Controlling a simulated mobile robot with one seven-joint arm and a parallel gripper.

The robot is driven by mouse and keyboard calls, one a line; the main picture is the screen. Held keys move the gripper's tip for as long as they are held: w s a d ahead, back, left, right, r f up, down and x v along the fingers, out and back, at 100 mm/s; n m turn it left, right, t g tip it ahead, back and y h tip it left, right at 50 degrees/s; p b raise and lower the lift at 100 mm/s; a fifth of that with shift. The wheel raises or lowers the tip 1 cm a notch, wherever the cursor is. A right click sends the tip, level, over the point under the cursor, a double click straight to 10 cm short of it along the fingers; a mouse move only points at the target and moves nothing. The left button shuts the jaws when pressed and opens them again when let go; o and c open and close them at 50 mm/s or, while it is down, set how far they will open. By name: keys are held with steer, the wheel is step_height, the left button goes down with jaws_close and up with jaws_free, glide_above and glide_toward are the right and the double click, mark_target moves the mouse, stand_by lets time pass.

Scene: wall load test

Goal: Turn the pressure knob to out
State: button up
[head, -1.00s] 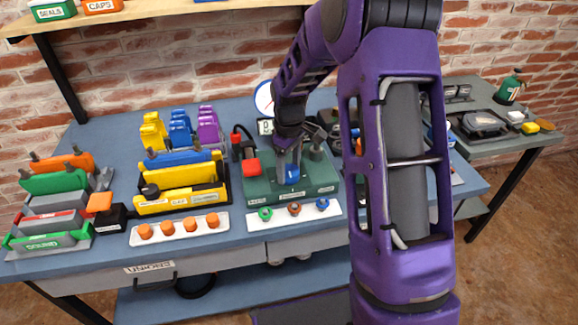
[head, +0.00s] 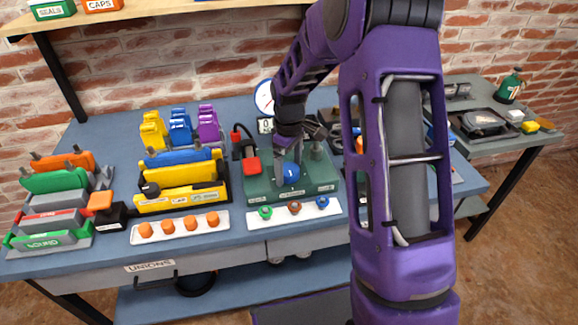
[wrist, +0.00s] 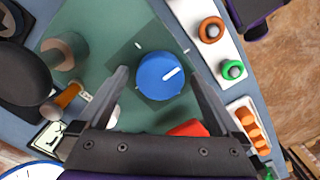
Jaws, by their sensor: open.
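The blue round knob (head: 291,173) sits on the green panel (head: 262,188) in the middle of the bench. My gripper (wrist: 157,72) is open, with one finger on each side of the knob and visible gaps between. The tick labels cannot be read.
A red block (head: 251,165) stands left of the knob, and it also shows in the wrist view (wrist: 188,129). A grey post (wrist: 66,50) rises from the panel.

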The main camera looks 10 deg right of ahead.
mark_target(289, 169)
step_height(289, 169, up, 18)
steer(key=p, duration=0.1)
steer(key=shift+f+p, duration=0.25)
steer(key=shift+p, duration=0.15)
